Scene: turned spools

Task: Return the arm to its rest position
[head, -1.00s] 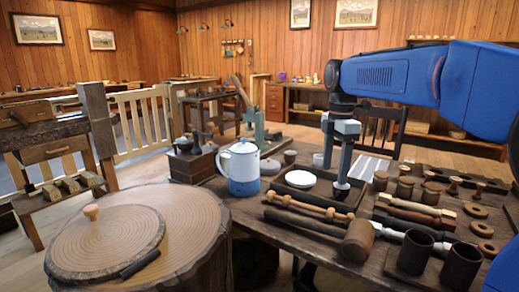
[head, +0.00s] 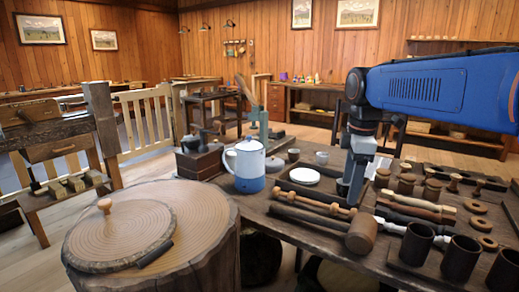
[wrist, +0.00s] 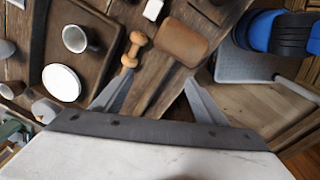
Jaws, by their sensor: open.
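My blue arm (head: 440,88) reaches in from the right in the head view. My gripper (head: 350,192) points down over the dark workbench (head: 285,218), near the shallow tray with the white disc (head: 305,175). In the wrist view my gripper (wrist: 155,95) has its two fingers spread well apart with nothing held between them. Beyond the fingers lie a wooden mallet head (wrist: 180,45) and a turned wooden spindle (wrist: 132,48). Whether the fingertips clear the things on the bench is hard to tell.
A white and blue enamel pot (head: 245,168) and a dark box grinder (head: 200,160) stand at the bench's left. Dark cups (head: 417,243) and wooden rings (head: 486,242) crowd the right. A round stump (head: 210,225) stands at front left. Open floor lies behind the bench.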

